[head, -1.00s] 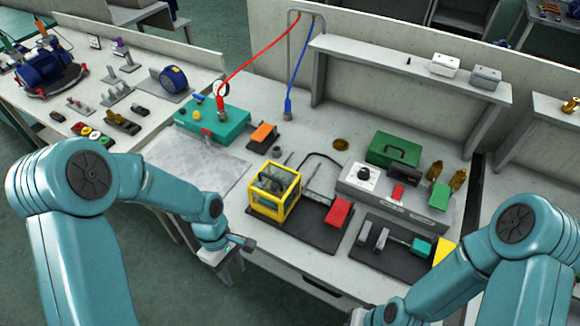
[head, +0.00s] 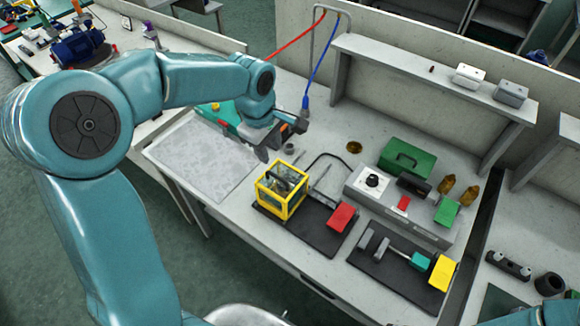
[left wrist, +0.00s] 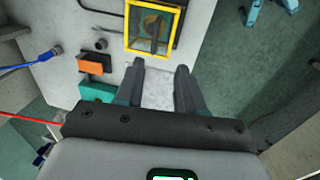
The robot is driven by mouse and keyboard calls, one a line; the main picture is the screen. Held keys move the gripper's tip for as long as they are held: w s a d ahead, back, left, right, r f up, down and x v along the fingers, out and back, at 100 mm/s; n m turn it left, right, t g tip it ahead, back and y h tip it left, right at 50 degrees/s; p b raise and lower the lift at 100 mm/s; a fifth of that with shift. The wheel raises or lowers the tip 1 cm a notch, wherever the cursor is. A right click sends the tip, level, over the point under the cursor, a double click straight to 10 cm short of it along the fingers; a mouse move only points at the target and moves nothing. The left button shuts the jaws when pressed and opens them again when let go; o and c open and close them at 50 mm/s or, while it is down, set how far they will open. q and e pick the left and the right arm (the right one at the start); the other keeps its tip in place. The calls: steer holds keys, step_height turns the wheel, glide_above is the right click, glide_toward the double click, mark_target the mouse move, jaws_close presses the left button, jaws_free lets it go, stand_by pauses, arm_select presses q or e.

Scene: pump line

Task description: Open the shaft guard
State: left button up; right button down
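The shaft guard (head: 282,192) is a yellow-framed box with clear panels, standing on a dark base plate (head: 318,232) beside a red block (head: 342,216). Its frame looks closed over the parts inside. My left gripper (head: 284,140) is above and behind the guard in the head view, with its fingers apart and nothing between them. In the left wrist view, the open left gripper (left wrist: 160,68) points toward the guard (left wrist: 152,51), which lies just beyond the fingertips, apart from them. My right gripper is out of view.
Beside the guard are a grey control box (head: 372,197), a green case (head: 405,157) and a second dark plate (head: 375,265) with a teal and a yellow block. An orange block (left wrist: 91,67) and a blue hose end (left wrist: 57,50) are near the left gripper. The pale mat (head: 195,155) is clear.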

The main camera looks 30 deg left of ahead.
arm_select(q)
step_height(320, 180, up, 2)
steer(key=b, duration=0.7)
glide_toward(277, 176)
steer(key=f, duration=0.4)
steer(key=w+f, duration=0.1)
steer(key=f, duration=0.1)
steer(key=shift+d+f, duration=0.1)
steer(key=shift+f, duration=0.65)
steer(key=shift+f+b, duration=0.15)
steer(key=shift+b, duration=0.15)
jaws_close()
